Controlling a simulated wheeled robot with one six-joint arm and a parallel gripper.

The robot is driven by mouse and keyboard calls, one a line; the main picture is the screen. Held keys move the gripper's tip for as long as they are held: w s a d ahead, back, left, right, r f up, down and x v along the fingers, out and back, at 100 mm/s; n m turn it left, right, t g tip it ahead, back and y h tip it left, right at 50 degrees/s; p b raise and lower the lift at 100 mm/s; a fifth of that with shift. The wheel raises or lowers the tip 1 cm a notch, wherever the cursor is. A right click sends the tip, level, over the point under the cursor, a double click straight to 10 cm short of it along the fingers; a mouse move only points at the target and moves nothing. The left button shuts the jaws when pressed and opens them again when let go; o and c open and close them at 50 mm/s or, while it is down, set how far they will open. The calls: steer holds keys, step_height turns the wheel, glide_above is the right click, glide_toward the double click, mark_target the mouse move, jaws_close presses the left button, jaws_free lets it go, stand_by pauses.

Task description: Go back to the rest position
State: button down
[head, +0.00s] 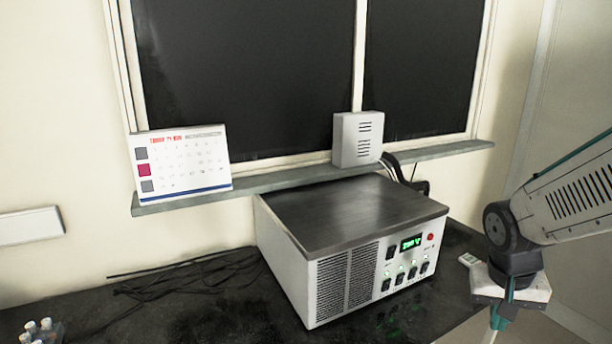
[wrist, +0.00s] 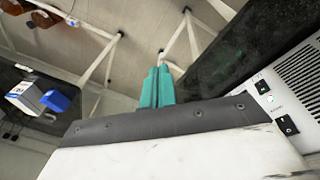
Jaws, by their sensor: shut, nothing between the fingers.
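My gripper (wrist: 158,87) shows in the wrist view as two teal fingers pressed together with nothing between them. In the head view my gripper (head: 499,318) hangs at the right, pointing down, in front of the bench's right end. Its fingertips are apart from the metal-topped instrument (head: 352,222), which stands on the dark bench to the left of it. The instrument's switch panel also shows at the right of the wrist view (wrist: 280,105).
The dark bench (head: 215,305) carries loose black cables (head: 165,275) and a rack of small vials (head: 42,330) at the left. A calendar (head: 182,163) and a vented white box (head: 357,139) stand on the sill. A small white device (head: 468,260) lies near my gripper.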

steer(key=s+a+r+n+y, duration=0.1)
steer(key=s+a+r+n, duration=0.1)
steer(key=s+a+r, duration=0.2)
steer(key=s+a+r+n, duration=0.2)
steer(key=s+a+r, duration=0.2)
steer(key=s+r, duration=0.3)
steer(key=s, duration=0.3)
steer(key=shift+s+n+t+y, duration=0.3)
steer(key=shift+s+y, duration=0.05)
steer(key=shift+y, duration=0.05)
steer(key=shift+d, duration=0.1)
